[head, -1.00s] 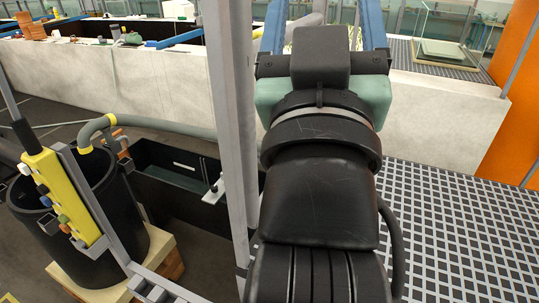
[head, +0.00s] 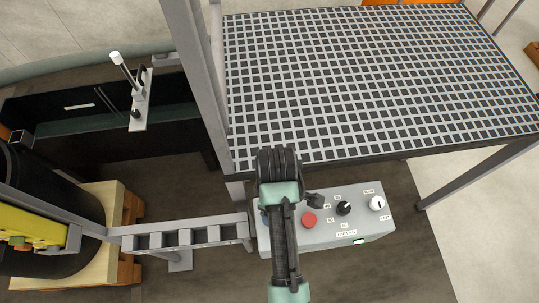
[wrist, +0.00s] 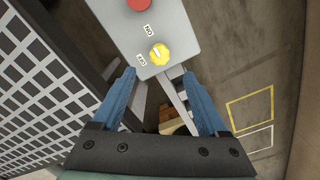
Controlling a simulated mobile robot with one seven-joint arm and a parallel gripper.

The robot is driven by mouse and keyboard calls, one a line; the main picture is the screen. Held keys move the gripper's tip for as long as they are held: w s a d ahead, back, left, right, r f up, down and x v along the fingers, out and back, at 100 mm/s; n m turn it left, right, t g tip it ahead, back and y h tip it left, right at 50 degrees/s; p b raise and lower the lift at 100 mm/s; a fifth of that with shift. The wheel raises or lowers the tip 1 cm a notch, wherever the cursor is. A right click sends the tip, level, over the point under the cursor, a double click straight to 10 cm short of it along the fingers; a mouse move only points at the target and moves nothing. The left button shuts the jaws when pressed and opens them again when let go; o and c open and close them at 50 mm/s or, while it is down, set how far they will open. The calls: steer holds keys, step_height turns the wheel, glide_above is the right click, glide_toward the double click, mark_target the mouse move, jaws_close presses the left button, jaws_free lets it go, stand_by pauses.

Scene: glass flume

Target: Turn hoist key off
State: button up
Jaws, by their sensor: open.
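A grey control box (head: 330,240) stands at the end of a rail, below the grating. In the wrist view the near end of this box (wrist: 185,30) bears a yellow round knob (wrist: 159,54) with ON and OFF labels beside it. A pale mark shows on the knob; I cannot tell its setting surely. No lettering that I can read names it the hoist key. My gripper (wrist: 158,75) is open and empty, its two blue fingers spread to either side of the knob, apart from it. In the head view my arm hides the yellow knob.
A red button (head: 309,220), a black selector (head: 344,208) and a white knob (head: 377,203) sit on the same box. The grating platform (head: 350,80) lies above and behind it. A grey upright post (head: 200,80) stands to the left. Floor right of the box is clear.

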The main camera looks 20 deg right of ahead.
step_height(320, 180, down, 10)
steer(key=shift+w+a, duration=0.1)
stand_by(0.4)
jaws_close()
